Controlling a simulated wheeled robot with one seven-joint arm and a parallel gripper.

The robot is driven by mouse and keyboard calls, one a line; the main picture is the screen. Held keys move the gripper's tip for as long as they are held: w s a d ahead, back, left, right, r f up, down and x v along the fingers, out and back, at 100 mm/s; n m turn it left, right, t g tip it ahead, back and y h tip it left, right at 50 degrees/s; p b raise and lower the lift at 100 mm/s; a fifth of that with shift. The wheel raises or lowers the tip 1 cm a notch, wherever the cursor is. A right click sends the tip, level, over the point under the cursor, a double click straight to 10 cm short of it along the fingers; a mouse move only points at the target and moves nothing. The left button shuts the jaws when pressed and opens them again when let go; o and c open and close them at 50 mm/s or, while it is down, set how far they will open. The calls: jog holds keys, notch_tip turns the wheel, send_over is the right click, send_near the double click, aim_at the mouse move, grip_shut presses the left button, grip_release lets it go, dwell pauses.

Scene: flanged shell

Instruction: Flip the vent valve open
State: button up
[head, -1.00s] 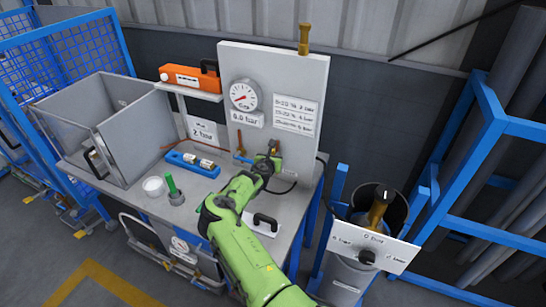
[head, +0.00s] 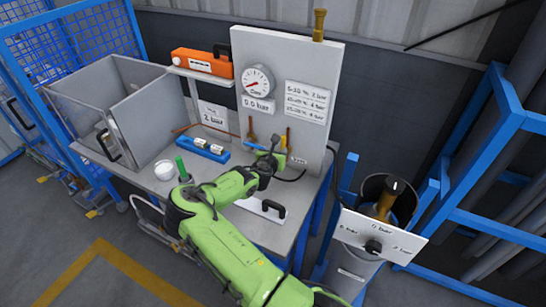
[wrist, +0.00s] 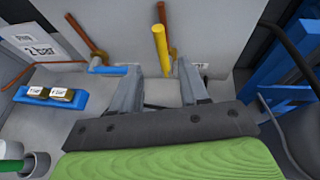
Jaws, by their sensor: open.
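A yellow lever (wrist: 160,50) stands upright against the grey panel in the wrist view, probably the vent valve's handle. In the head view the area by the small label (head: 299,161) is partly hidden by my gripper. My gripper (wrist: 158,88) is open, with one finger on each side below the lever and a gap between them. The lever appears beyond the fingertips; I cannot tell whether they touch it. In the head view my gripper (head: 274,150) is close to the lower panel.
A blue-handled valve (wrist: 105,69) on a copper pipe is left of my gripper. A pressure gauge (head: 257,82) on the panel (head: 318,70) sits above a "0.0 bar" label. A blue block (head: 202,150) lies on the bench. A regulator plate (head: 375,237) stands at right.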

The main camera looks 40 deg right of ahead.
jog(key=v, duration=0.6)
jog(key=s+a+r+m+g+y+b, duration=0.2)
jog(key=s+a+r+m+y, duration=0.4)
jog(key=s+a+m, duration=0.45)
jog(key=s+a+r+m+g+y+b, duration=0.15)
jog(key=s+a+r+m+y, duration=0.25)
jog(key=s+a+r+m, duration=0.65)
jog(key=s+a+m+b, duration=0.1)
jog(key=s+a+m, duration=0.3)
jog(key=s, duration=0.6)
jog(key=shift+s+m+t+y, duration=0.3)
jog(key=shift+s+m+t, duration=0.1)
jog(key=shift+t, duration=0.05)
